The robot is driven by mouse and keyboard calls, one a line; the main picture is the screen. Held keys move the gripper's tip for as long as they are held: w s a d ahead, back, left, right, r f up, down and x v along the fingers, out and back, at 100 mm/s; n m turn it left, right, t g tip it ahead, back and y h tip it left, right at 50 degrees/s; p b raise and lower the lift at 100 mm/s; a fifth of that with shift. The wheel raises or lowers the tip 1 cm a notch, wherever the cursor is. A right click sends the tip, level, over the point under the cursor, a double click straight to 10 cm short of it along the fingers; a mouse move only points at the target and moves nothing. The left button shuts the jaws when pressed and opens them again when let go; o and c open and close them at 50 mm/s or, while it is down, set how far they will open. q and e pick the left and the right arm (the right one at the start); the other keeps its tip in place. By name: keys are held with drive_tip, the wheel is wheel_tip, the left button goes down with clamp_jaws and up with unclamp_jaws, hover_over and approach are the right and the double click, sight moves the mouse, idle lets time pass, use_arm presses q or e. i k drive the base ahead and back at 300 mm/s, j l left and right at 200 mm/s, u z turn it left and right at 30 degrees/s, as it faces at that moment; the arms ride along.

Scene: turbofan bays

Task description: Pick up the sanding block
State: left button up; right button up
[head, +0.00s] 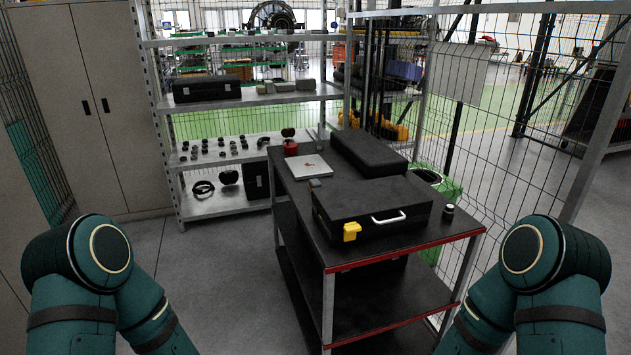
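I cannot clearly identify the sanding block. A small grey block (314,183) lies on the black top of the cart (296,203), close to the near edge of a flat silver case or laptop (308,166). Several grey blocks (285,86) also sit on the upper shelf behind. Both are too small to tell for certain. My two teal arms show at the lower left and lower right, but neither gripper is in view.
A large black case (370,208) with a yellow latch fills the cart's front; another black case (367,152) lies behind it. A red container (290,147) and small canister (449,211) stand on the cart. Wire fencing (500,150) borders the right. Floor left of the cart is clear.

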sight(314, 183)
drive_tip(key=i+j+z, duration=0.1)
drive_tip(key=i+j, duration=0.2)
drive_tip(key=i+j+z, duration=0.1)
drive_tip(key=i+j, duration=0.45)
drive_tip(key=j, duration=0.15)
drive_tip(key=i+j+z, duration=0.15)
drive_tip(key=i+j, duration=0.15)
drive_tip(key=i+j+z, duration=0.1)
drive_tip(key=i+j, duration=0.15)
drive_tip(key=j, duration=0.2)
drive_tip(key=i+j+z, duration=0.1)
drive_tip(key=j, duration=0.3)
drive_tip(key=i+j+z, duration=0.1)
drive_tip(key=i+j, duration=0.25)
drive_tip(key=j, duration=0.1)
